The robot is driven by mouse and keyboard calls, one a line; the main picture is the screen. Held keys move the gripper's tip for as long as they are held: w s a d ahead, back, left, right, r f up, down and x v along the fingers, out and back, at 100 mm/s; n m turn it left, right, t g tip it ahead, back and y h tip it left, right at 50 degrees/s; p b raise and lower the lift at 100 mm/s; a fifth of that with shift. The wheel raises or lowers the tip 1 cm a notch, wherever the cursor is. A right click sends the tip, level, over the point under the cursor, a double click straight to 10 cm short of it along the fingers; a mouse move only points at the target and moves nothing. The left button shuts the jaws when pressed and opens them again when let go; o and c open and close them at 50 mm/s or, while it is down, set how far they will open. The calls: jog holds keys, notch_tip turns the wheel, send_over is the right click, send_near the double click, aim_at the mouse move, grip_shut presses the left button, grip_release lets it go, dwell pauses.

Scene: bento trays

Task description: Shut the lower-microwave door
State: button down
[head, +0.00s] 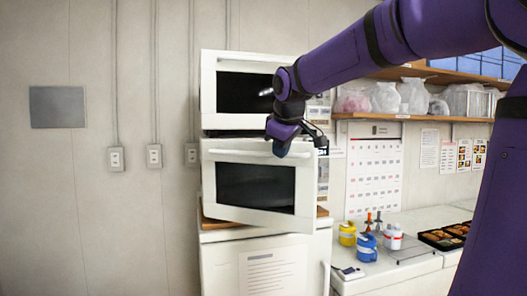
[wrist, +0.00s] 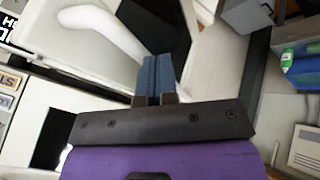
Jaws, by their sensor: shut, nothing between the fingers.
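The lower microwave (head: 208,185) is white and sits on a wooden board on a white cabinet. Its door, with a dark window and a white handle (head: 240,154) along the top, stands at a slant to the body and looks partly open. My gripper (head: 281,151) is shut and empty, in front of the door's upper right part by the handle. In the wrist view the blue fingers (wrist: 154,72) are together beside the white handle (wrist: 105,30) and the dark window (wrist: 160,18). I cannot tell whether they touch the door.
An upper microwave (head: 208,92) stands on top of the lower one. The white cabinet (head: 220,262) is below. A counter on the right holds a yellow container (head: 347,234), a blue one (head: 366,248) and food trays (head: 440,240). A shelf (head: 420,118) with bags is above.

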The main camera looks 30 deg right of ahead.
jog(key=w+d, duration=0.2)
jog(key=d, duration=0.1)
jog(key=w+d, duration=0.1)
jog(key=d, duration=0.2)
jog(key=w+d, duration=0.2)
jog(key=d, duration=0.1)
jog(key=shift+w+d+f, duration=0.1)
jog(key=shift+w+d, duration=0.25)
jog(key=w+d, duration=0.6)
jog(key=w, duration=0.2)
jog(key=shift+d, duration=0.3)
jog(key=shift+w, duration=0.1)
jog(key=shift+a, duration=0.1)
